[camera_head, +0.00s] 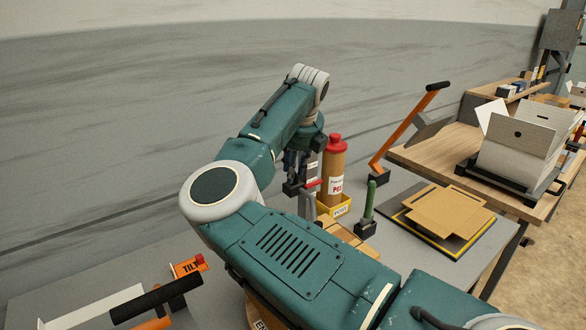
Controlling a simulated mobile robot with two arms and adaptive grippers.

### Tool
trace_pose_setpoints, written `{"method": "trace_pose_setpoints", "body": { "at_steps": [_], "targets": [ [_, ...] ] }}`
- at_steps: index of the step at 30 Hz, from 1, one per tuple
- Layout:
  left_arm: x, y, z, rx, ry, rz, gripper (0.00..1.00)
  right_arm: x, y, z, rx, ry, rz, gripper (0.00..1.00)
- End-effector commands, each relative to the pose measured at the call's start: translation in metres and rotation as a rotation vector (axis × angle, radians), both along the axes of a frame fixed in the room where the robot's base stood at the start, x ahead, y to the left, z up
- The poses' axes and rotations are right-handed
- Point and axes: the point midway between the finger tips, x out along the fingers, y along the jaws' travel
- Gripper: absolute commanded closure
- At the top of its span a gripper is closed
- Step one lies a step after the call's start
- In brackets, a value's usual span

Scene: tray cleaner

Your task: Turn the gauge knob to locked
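My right arm crosses the middle of the head view, and its wrist bends down towards the bench. My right gripper (297,172) points down beside a brown bottle (334,172) with a red cap. It is dark, small and partly covered by my arm, so I cannot tell whether it is open or shut. A small red lever-like part (314,183) shows right beside it; I cannot tell if they touch. I cannot make out the gauge knob; my forearm hides part of the bench. My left gripper is not in view.
The bottle stands in a yellow holder (341,211). A green handle (369,200) stands in a black block. An orange lever (402,132) rises behind. Flat cardboard (447,212) lies at right. An orange TILT sign (188,267) and black-gripped bar (157,300) are front left.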

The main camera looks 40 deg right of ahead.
Motion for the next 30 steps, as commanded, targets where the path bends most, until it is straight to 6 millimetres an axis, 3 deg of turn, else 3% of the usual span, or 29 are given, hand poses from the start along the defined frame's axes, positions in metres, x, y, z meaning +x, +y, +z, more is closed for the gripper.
{"method": "trace_pose_setpoints", "body": {
  "at_steps": [1, 4, 17, 30],
  "targets": [
    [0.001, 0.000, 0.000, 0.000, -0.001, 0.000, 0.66, 0.000, 0.000, 0.000, 0.000, 0.000, 0.000, 0.83],
    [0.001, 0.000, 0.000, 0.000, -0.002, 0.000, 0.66, 0.000, 0.000, 0.000, 0.000, 0.000, 0.000, 1.00],
    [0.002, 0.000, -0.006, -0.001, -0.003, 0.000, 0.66, 0.001, 0.001, -0.001, -0.001, 0.001, -0.057, 1.00],
    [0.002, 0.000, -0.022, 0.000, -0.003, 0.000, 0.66, 0.006, 0.004, 0.001, -0.003, -0.001, -0.399, 1.00]
  ]
}}
